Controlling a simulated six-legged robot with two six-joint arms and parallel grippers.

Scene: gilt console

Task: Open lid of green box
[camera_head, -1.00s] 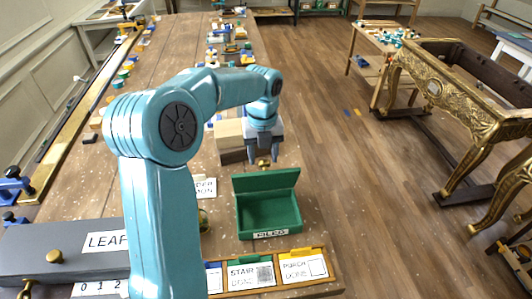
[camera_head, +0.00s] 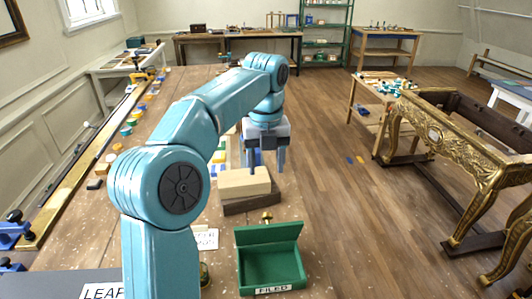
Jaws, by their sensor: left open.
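The green box (camera_head: 268,270) stands near the front edge of the wooden table, with a "FILED" label on its front. Its lid (camera_head: 268,234) is raised, standing roughly upright at the back, and the inside shows empty. A brass knob (camera_head: 266,217) shows just behind the lid's top edge. My left gripper (camera_head: 266,163) is open and empty, pointing down, above and beyond the box and clear of the lid. It is close to the wood blocks in the picture. My right gripper is not in view.
Stacked wood blocks (camera_head: 246,183) lie behind the box. A grey box labelled "LEAF" (camera_head: 100,290) is at lower left, and a white card (camera_head: 206,239) is left of the green box. A gilt console (camera_head: 455,140) stands on the floor to the right.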

